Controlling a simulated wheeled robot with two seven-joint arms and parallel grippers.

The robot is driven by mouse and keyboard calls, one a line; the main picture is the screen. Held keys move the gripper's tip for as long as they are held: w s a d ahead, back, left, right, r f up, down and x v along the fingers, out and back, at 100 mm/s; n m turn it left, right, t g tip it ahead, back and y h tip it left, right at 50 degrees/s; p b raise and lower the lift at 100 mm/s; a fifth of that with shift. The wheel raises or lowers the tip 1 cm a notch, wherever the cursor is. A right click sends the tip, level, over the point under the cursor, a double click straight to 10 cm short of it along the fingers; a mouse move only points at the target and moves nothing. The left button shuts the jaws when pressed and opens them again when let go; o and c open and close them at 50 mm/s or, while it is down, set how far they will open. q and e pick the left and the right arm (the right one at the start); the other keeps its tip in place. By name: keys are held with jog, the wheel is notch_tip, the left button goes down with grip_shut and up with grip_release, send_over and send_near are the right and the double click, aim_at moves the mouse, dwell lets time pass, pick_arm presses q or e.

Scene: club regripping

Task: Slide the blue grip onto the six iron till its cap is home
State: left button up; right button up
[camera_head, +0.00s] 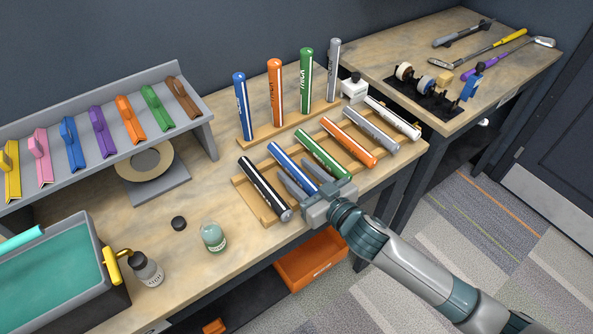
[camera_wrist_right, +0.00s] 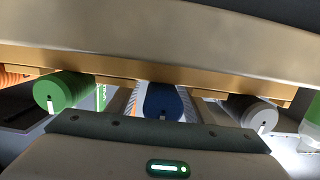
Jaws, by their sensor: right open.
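The blue grip (camera_head: 283,157) lies in the wooden tray, between a black grip (camera_head: 264,187) and a green grip (camera_head: 322,152). My right gripper (camera_head: 296,170) is open over the near end of the blue grip, with a finger on each side. In the right wrist view the blue grip's round cap (camera_wrist_right: 163,102) sits centrally ahead of the gripper. Clubs lie on the far right bench, among them one with an iron head (camera_head: 544,42); I cannot tell which is the six iron. My left gripper is out of view.
The tray also holds orange (camera_head: 349,141), grey and white grips. Upright coloured tubes (camera_head: 275,92) stand behind it. A green jar (camera_head: 213,236) and a teal basin (camera_head: 50,275) stand to the left.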

aim_at(300, 173)
jog(key=c, duration=1.1)
jog(key=shift+r, duration=0.55)
jog(key=r, duration=0.2)
jog(key=r+b, duration=0.1)
jog(key=shift+s+d+r, duration=0.1)
jog(key=shift+s+d, duration=0.1)
jog(key=shift+s, duration=0.1)
jog(key=s+d+r, duration=0.2)
jog(key=s, duration=0.1)
jog(key=s+d+r+b, duration=0.1)
jog(key=s+d+r, duration=0.1)
jog(key=s, duration=0.1)
jog(key=s+d+r, duration=0.2)
jog(key=s, duration=0.1)
jog(key=shift+d+r+b, duration=0.1)
jog(key=shift+r+b, duration=0.25)
